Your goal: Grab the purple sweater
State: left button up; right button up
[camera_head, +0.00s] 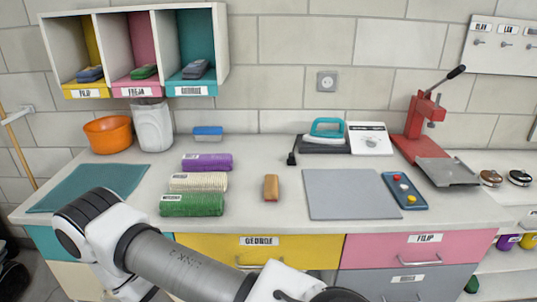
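The purple sweater (207,162) is a rolled or folded purple bundle with a white label. It lies on the light countertop (265,222), at the back of a row of three bundles. A cream bundle (199,182) lies just in front of it, and a green bundle (192,204) lies in front of that. Part of my arm crosses the lower left, in front of the counter and clear of the sweater. Neither gripper's fingers show in this view.
An orange bowl (108,134), a grey-white container (154,128) and a blue box (207,133) stand behind. Labelled cubbies (145,20) hang above. A brown block (271,188), grey mat (350,194), iron (326,128) and red press (416,118) are to the right.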

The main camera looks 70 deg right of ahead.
aim_at(217, 162)
jog(key=z, duration=1.7)
